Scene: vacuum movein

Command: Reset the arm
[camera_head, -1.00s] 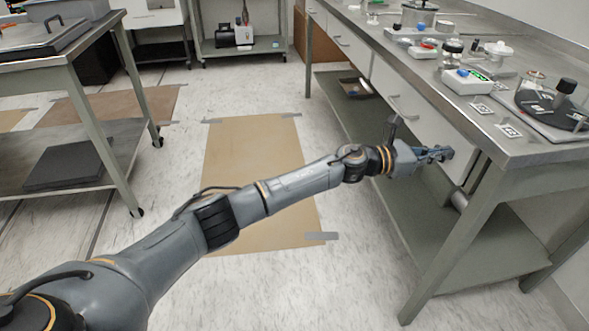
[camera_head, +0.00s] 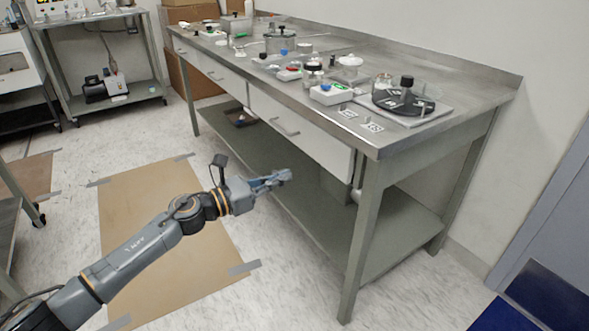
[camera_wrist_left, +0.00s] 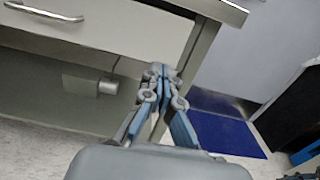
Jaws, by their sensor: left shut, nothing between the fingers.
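My left arm comes in from the lower left in the head view and reaches out over the floor. My left gripper (camera_head: 275,180) is shut and empty, in front of the steel workbench (camera_head: 425,75), below its tabletop and near its drawers. In the left wrist view the left gripper (camera_wrist_left: 158,75) shows its two blue-grey fingers closed together, with the bench's drawer front (camera_wrist_left: 110,28) and a leg behind them. My right gripper is not in view.
Several small devices, a pot (camera_head: 280,42) and a round black plate (camera_head: 402,101) stand on the bench. A tan mat (camera_head: 150,240) is taped to the floor. A wheeled cart (camera_head: 130,95) stands at the back left. A blue mat (camera_wrist_left: 225,132) lies beyond the bench.

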